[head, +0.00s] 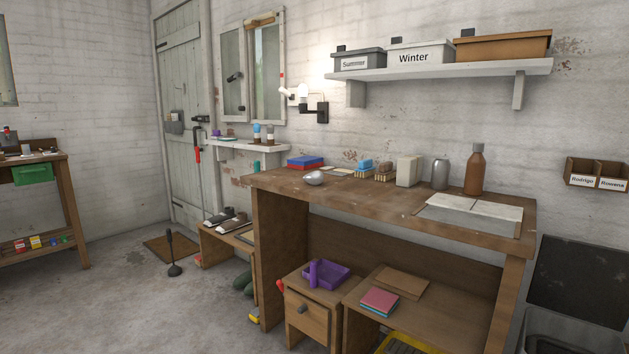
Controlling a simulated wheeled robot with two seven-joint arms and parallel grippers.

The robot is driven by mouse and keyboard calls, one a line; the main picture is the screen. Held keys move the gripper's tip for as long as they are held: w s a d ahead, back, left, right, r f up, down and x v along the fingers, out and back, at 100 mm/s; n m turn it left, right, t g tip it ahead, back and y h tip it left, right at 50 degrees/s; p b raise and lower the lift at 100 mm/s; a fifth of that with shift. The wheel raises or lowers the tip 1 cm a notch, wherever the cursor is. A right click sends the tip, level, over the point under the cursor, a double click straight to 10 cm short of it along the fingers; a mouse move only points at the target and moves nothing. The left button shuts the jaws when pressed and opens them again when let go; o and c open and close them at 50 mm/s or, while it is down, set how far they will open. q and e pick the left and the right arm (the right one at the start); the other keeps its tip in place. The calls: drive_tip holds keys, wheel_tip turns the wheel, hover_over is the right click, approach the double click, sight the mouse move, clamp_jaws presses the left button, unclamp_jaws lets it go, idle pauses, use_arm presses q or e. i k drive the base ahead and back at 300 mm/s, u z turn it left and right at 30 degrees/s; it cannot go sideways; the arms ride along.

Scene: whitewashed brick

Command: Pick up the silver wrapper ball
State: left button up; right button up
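The silver wrapper ball (314,178) lies on top of the wooden workbench (350,193), near its left front edge. It is small, shiny and roundish, and nothing covers it. Neither of my grippers shows in the head view.
A small cabinet (308,313) stands below. Floor at the left front (130,310) is clear.

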sight(316, 178)
drive_tip(key=u, duration=0.5)
drive_tip(key=k, duration=0.6)
drive_tip(key=u, duration=0.7)
drive_tip(key=i, duration=0.75)
drive_tip(key=z, duration=0.4)
drive_tip(key=i, duration=0.8)
drive_tip(key=z, duration=0.65)
